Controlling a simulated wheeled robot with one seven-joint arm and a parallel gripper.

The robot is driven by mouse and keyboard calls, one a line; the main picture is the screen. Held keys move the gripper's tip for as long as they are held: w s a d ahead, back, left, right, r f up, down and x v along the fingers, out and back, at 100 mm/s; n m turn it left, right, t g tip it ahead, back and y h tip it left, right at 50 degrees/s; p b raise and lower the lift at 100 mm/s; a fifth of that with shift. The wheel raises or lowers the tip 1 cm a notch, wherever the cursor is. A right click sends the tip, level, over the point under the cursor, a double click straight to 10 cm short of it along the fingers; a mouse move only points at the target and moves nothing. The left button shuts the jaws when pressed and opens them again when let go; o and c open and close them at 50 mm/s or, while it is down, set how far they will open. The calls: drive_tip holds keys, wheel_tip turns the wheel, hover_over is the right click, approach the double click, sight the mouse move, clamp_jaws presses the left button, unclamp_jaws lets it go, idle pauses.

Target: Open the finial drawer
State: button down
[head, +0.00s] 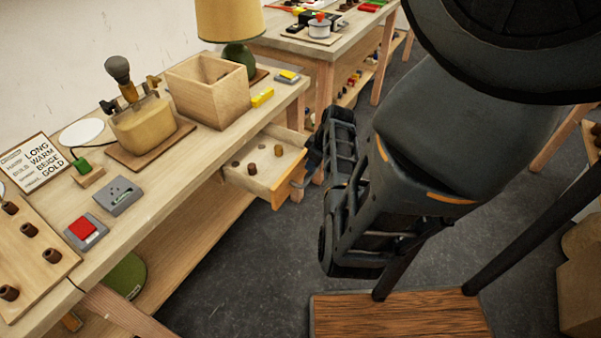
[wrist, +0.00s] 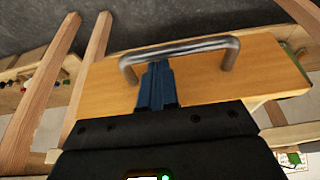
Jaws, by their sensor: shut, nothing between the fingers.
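The finial drawer (head: 289,188) is pulled partly out from under the workbench top, and several small dark and brown finials (head: 252,169) lie inside. Its orange-brown wooden front (wrist: 215,82) fills the middle of the wrist view. A metal bar handle (wrist: 190,46) runs across that front. My gripper (wrist: 157,64) has its blue fingers shut together, with nothing between them. The fingertips reach up to the handle bar, within its span and toward its left end; whether they touch it I cannot tell. In the head view my wrist hides the fingertips.
The workbench (head: 175,165) carries a wooden box (head: 208,100), a lamp with a yellow shade (head: 230,20), a grey switch plate (head: 117,195) and a sign (head: 38,163). A wooden stool-like top (head: 400,315) stands at the lower right. Dark floor (head: 240,270) lies clear before the drawer.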

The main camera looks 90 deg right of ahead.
drive_tip(key=shift+s+a, duration=0.2)
drive_tip(key=shift+s, duration=0.1)
drive_tip(key=v, duration=0.7)
drive_tip(key=shift+r, duration=0.35)
drive_tip(key=shift+s+a, duration=0.1)
